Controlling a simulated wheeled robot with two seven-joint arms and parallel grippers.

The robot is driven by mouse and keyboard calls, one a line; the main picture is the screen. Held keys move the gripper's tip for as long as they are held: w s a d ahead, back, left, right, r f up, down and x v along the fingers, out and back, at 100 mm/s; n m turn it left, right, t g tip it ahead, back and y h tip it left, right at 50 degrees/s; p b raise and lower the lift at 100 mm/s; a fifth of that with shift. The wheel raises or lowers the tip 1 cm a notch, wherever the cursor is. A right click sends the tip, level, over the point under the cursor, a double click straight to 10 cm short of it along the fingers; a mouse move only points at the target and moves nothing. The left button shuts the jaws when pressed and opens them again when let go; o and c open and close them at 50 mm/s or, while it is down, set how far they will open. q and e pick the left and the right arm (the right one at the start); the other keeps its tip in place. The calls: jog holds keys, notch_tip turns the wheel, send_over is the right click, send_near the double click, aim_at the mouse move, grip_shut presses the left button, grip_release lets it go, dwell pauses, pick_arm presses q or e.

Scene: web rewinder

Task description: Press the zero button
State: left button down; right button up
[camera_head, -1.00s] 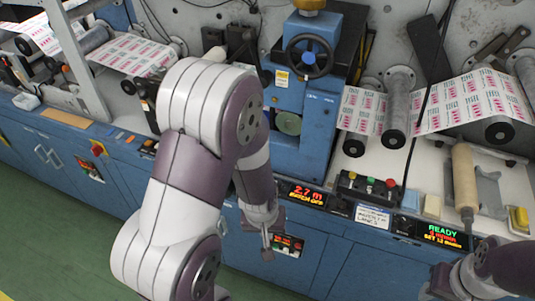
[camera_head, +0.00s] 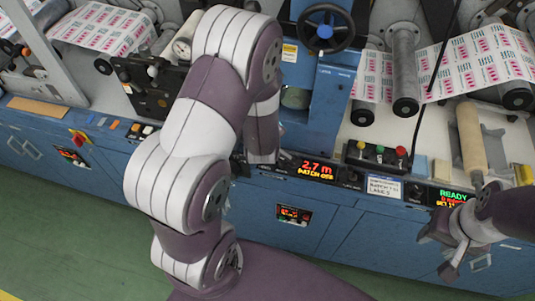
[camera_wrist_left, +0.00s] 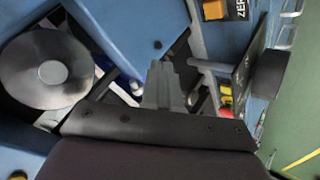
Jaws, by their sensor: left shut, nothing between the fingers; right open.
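In the left wrist view, a dark label with the letters "ZER" (camera_wrist_left: 240,9) shows at the top edge, partly cut off. A yellow-orange block (camera_wrist_left: 213,9) sits beside it; I cannot tell whether it is the zero button. My left gripper (camera_wrist_left: 163,68) is shut and empty, apart from the label and below it in that picture. In the head view my left forearm hides this gripper and the panel behind it. My right gripper (camera_head: 462,270) is open and empty, in front of the cabinet at the lower right.
A control box with green, yellow and red buttons (camera_head: 379,152) stands right of the display. A READY display (camera_head: 453,198) is near my right arm. The blue handwheel column (camera_head: 320,75) and printed web (camera_head: 450,70) stand behind. Green floor (camera_head: 50,235) is open at lower left.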

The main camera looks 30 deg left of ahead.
pick_arm(q)
notch_tip(320, 180, down, 9)
jog(key=b, duration=0.7)
jog(key=shift+b, duration=0.3)
dwell(1.5)
jog(key=shift+f+b, duration=0.35)
jog(key=shift+f+b, duration=0.5)
jog(key=shift+f, duration=0.05)
dwell(0.5)
jog(key=shift+r, duration=0.1)
jog(key=shift+r+p, duration=0.8)
jog(key=shift+r, duration=0.1)
